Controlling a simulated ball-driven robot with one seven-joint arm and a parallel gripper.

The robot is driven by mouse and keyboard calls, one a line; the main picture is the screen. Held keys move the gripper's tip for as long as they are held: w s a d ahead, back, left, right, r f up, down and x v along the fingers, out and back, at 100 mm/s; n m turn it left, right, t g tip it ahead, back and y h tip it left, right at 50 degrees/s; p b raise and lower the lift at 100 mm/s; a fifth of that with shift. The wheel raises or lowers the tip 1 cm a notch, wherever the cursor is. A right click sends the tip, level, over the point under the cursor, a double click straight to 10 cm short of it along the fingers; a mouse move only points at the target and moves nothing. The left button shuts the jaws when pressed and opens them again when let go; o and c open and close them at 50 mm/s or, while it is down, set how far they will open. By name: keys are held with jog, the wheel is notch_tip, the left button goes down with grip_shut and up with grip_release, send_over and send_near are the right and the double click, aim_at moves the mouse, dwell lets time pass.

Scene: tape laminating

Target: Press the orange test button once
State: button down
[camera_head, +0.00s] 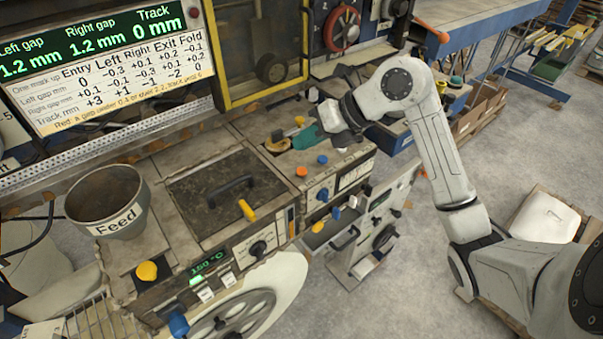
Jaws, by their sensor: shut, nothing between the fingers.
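A small orange button (301,172) stands on the top panel of the machine, near its front edge. I take it to be the test button, but no label on it can be read. My gripper (297,141) has teal fingers and hangs over the same panel, behind the orange button and slightly to its right in the picture. The fingers are shut and empty, and apart from the button. Whether the fingertips touch the panel cannot be told.
A blue knob (322,159) sits right of the button. A round tan dial (277,145) and a yellow knob (299,121) lie close to the fingers. A black handle (230,190) rises on the cover to the left. A display board (110,60) stands behind.

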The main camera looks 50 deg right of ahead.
aim_at(306, 170)
jog(key=shift+f+b, duration=1.6)
jog(key=shift+f, duration=0.45)
jog(key=shift+f+b, duration=1)
jog(key=shift+b, duration=0.4)
dwell(1.0)
jog(key=shift+r, duration=0.2)
jog(key=shift+r+p, duration=0.5)
jog(key=shift+r, duration=0.3)
jog(key=shift+r+p, duration=1.45)
jog(key=shift+r, duration=1.1)
jog(key=shift+s, duration=0.1)
